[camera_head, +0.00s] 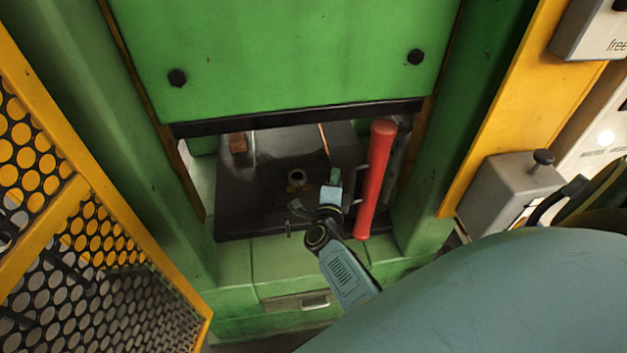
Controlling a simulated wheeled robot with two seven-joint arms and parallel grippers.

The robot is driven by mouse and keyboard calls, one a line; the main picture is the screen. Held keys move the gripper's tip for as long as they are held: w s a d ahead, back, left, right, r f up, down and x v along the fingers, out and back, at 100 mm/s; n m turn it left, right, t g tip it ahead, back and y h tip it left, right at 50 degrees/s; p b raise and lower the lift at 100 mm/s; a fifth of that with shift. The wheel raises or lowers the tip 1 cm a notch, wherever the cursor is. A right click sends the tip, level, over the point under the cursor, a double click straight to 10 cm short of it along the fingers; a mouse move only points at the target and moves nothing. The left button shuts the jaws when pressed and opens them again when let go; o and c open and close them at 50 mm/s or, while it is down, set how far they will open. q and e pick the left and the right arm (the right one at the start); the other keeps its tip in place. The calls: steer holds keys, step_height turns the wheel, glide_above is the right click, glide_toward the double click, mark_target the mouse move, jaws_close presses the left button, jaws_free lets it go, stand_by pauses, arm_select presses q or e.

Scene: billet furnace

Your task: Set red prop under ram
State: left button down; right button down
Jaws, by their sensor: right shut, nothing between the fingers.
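The red prop (375,182) is a long red cylinder standing roughly upright at the right side of the press opening. My right gripper (335,178) is over the bed, just left of the prop, shut and empty. A small gap shows between it and the prop. My left gripper is out of view.
Green press columns (165,150) flank the opening. A yellow perforated guard (75,200) stands at left. A grey box with a black knob (515,185) is at right. A small brown block (238,143) is at the back left of the bed.

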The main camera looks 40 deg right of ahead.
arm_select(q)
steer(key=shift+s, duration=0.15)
arm_select(e)
steer(key=shift+w+d, duration=0.15)
steer(key=shift+d, duration=0.05)
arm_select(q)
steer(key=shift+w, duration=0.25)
arm_select(e)
steer(key=shift+w, duration=0.1)
steer(key=shift+a, duration=0.1)
stand_by(0.6)
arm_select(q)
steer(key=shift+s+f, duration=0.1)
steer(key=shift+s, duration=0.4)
arm_select(e)
steer(key=s+a, duration=0.3)
steer(key=a, duration=0.6)
steer(key=shift+a, duration=0.3)
steer(key=shift+w, duration=0.1)
